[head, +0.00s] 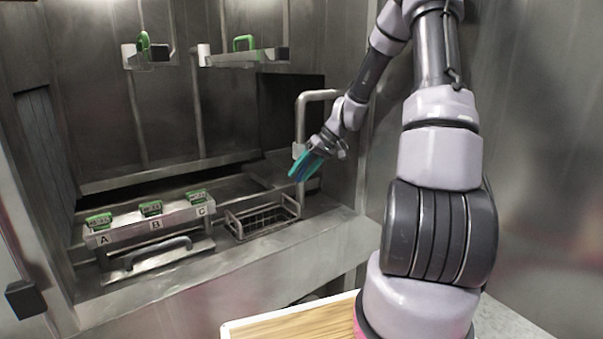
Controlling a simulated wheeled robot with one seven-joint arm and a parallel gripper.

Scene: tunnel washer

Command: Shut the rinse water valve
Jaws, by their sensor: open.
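My gripper (304,166), with teal fingers, is open and empty by the bent grey pipe (301,112) at the right of the washer. A pale fitting (298,150) on this pipe is partly covered by the gripper. I cannot tell whether they touch. A green handle (143,44) stands on a pale mount on the back wall at upper left. Another green handle (244,42) is on a wall bracket right of it. No label reads as rinse water, so I cannot tell which part is that valve.
A metal block labelled A, B, C (155,224) holds green-topped items. A bar handle (158,251) lies in front. A wooden-topped surface (300,325) is at the bottom. Steel walls close both sides.

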